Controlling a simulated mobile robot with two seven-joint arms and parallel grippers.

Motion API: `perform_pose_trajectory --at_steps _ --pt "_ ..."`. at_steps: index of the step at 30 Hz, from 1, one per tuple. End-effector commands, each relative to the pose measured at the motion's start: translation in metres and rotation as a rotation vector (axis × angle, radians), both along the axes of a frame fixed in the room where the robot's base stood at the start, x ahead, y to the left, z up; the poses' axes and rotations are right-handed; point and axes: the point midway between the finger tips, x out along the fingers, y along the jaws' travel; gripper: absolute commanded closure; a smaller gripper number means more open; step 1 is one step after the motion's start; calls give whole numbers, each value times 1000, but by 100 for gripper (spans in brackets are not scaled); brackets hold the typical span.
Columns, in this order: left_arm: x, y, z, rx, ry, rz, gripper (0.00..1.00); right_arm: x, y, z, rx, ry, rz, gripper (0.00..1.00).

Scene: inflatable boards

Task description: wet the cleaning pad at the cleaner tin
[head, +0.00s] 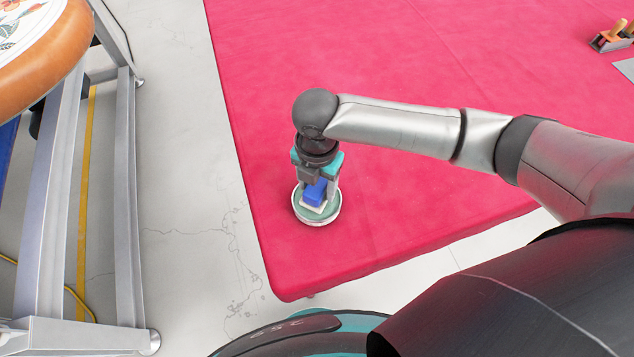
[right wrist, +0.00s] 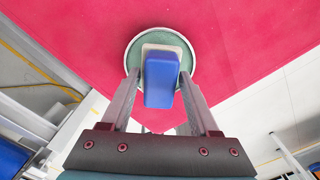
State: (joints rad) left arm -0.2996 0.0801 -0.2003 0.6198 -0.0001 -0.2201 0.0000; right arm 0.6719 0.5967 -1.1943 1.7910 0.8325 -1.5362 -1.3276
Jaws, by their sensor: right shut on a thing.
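The cleaning pad, a blue block (head: 315,193) with a pale layer beneath it, is between the fingers of my right gripper (head: 318,197). The gripper points down and is shut on the pad. The cleaner tin (head: 304,217), round and shallow with a pale rim and green inside, sits on the red table near its front left corner. The pad is over or in the tin; whether it touches the green surface I cannot tell. In the right wrist view the blue pad (right wrist: 160,82) shows between the fingers in front of the tin (right wrist: 134,62). My left gripper is not in view.
The red-covered table (head: 420,210) is mostly clear around the tin. A hand plane (head: 611,37) lies at its far right. At left, a metal frame (head: 125,180) carries an orange-edged board (head: 45,65), with grey floor (head: 185,150) between.

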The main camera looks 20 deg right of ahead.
Motion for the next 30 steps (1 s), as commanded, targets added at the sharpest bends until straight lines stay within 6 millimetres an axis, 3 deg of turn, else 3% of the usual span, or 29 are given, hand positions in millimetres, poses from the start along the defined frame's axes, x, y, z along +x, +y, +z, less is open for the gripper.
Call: perform_pose_trajectory --at_steps 30 --pt "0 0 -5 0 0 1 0 0 0 -11 0 0 0 83"
